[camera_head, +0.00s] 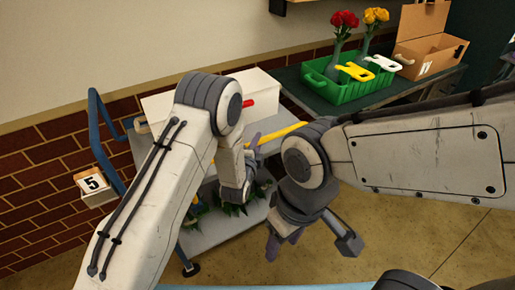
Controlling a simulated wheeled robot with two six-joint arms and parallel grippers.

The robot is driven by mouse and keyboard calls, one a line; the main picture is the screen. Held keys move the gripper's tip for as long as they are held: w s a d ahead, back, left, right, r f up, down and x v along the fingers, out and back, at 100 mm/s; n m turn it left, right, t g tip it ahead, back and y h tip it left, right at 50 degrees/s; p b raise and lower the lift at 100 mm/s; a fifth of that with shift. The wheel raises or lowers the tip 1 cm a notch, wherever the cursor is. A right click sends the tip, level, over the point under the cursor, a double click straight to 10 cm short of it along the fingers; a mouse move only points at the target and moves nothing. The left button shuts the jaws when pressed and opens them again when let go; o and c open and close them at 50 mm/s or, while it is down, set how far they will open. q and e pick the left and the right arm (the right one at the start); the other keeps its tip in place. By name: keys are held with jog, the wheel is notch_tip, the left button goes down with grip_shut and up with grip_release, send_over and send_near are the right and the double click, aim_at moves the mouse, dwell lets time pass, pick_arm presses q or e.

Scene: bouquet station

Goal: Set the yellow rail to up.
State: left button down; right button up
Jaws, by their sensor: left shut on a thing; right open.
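The yellow rail (284,133) shows as a slanting yellow bar beside the white box, running up to the right from my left gripper. My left gripper (256,150) is shut on its left part, as far as I can see. The arm and wrist hide part of the grip and the rail's left end. My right gripper (310,238) is open and empty, lower and to the right, in front of the cart and apart from the rail.
A grey cart (215,232) with a blue handle (101,140) carries a white box (262,88) with a red part (247,103); greenery (236,209) shows low on it. A green crate (345,92) and a cardboard box (428,50) stand on the dark table at the back right. A number 5 sign (92,184) is at left.

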pick_arm(q)
jog(key=shift+w+r, duration=0.1)
jog(key=shift+r, duration=0.25)
jog(key=c, duration=0.7)
grip_release()
jog(key=shift+f, duration=0.1)
jog(key=shift+s, duration=0.3)
jog(key=b+v, duration=0.1)
jog(key=v, duration=0.9)
jog(key=shift+a+b, duration=0.15)
jog(key=shift+b, duration=0.25)
